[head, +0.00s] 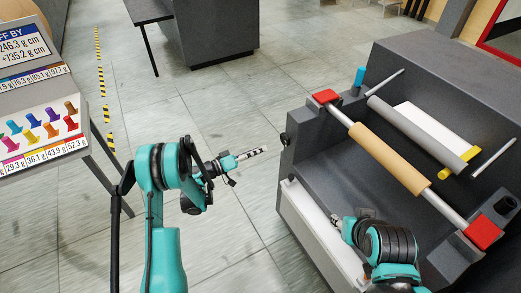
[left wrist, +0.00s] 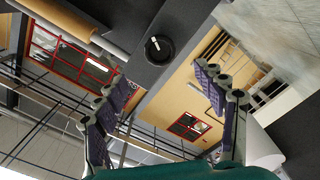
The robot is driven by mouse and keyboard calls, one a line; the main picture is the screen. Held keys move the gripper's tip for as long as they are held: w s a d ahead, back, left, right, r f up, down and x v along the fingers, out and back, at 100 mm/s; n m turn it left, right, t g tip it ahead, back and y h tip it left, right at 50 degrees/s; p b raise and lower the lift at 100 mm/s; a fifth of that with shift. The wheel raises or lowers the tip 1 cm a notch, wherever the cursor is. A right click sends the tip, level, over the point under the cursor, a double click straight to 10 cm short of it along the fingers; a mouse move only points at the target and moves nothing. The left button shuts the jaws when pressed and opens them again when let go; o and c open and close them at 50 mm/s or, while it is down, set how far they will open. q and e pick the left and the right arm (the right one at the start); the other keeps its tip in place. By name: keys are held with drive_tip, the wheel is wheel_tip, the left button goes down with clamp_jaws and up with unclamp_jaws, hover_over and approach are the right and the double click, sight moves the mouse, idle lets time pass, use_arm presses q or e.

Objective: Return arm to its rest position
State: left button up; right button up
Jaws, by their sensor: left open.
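My left arm, teal and black, rises from the bottom of the head view. Its gripper (head: 254,153) points right over the floor, left of the grey machine, and touches nothing there. In the left wrist view the left gripper (left wrist: 163,82) has its two purple-padded fingers wide apart with nothing held between them. My right arm is at the lower right of the head view, in front of the machine. Its gripper (head: 338,219) is small and partly hidden, so its jaw state is unclear.
The dark grey machine (head: 330,150) holds a brown roller (head: 388,158) on a bar with red end blocks (head: 326,97). A display stand (head: 40,110) with coloured pieces is at the left. Tiled floor (head: 220,230) is open between them. A dark cabinet (head: 215,30) stands behind.

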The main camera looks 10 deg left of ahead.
idle(0.3)
use_arm(q)
drive_tip(key=s+d+r+g+y, duration=0.1)
drive_tip(key=s+r+g+y, duration=0.2)
drive_tip(key=s+r+y, duration=0.7)
drive_tip(key=s+a+r+y, duration=0.1)
drive_tip(key=s+a, duration=0.2)
drive_tip(key=s, duration=0.4)
drive_tip(key=s+a+r+y, duration=0.1)
drive_tip(key=s+a+y, duration=0.1)
drive_tip(key=s, duration=0.6)
drive_tip(key=s+a+r+n+y, duration=0.1)
drive_tip(key=s+a, duration=0.3)
drive_tip(key=s, duration=0.3)
drive_tip(key=shift+s+y, duration=0.3)
drive_tip(key=shift+s, duration=0.05)
